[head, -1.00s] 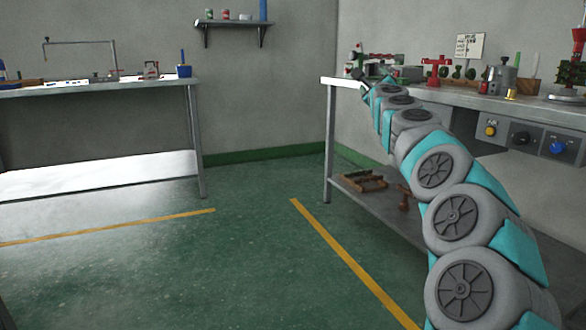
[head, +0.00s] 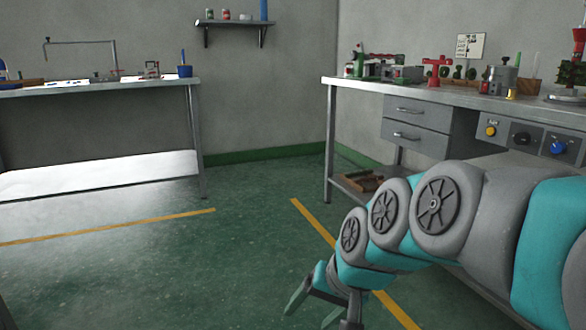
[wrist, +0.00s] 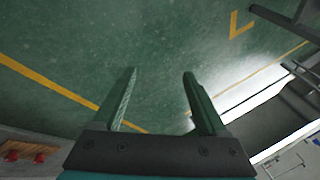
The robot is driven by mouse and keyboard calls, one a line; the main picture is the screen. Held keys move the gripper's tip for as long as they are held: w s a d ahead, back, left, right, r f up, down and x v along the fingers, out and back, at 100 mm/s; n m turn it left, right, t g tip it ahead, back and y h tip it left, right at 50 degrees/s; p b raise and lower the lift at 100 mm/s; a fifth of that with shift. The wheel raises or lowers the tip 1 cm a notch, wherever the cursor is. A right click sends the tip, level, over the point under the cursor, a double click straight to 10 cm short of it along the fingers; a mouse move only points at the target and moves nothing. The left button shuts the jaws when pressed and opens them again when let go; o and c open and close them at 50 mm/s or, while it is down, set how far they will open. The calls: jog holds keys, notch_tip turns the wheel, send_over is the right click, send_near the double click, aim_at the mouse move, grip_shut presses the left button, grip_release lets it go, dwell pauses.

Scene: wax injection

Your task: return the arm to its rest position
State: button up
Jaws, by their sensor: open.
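My gripper (head: 312,305) is at the bottom middle of the head view, low over the green floor and in front of the right workbench. My grey and teal arm reaches in from the right edge and bends down to it. In the wrist view the two fingers of my gripper (wrist: 158,98) stand wide apart with only floor between them. It is open and empty.
The right workbench (head: 365,84) carries a red stand (head: 437,70) and other tools, with drawers (head: 416,124) below. The left workbench (head: 100,86) stands apart at the back left. The green floor (head: 230,260) between them is clear, with yellow lines.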

jog(key=s+d+f+n+g+h, duration=0.1)
jog(key=s+d+f+g, duration=0.2)
jog(key=s, duration=0.4)
jog(key=s+d+f+g+h, duration=0.1)
jog(key=s+d+f+h, duration=0.1)
jog(key=s+d+f, duration=0.4)
jog(key=s+d+f+n+g+h, duration=0.1)
jog(key=s+d+g, duration=0.15)
jog(key=s, duration=0.55)
notch_tip(320, 180, up, 14)
jog(key=t+p, duration=0.1)
jog(key=p, duration=1.3)
jog(key=shift+w, duration=0.15)
jog(key=shift+d+r, duration=0.1)
jog(key=shift+d, duration=0.1)
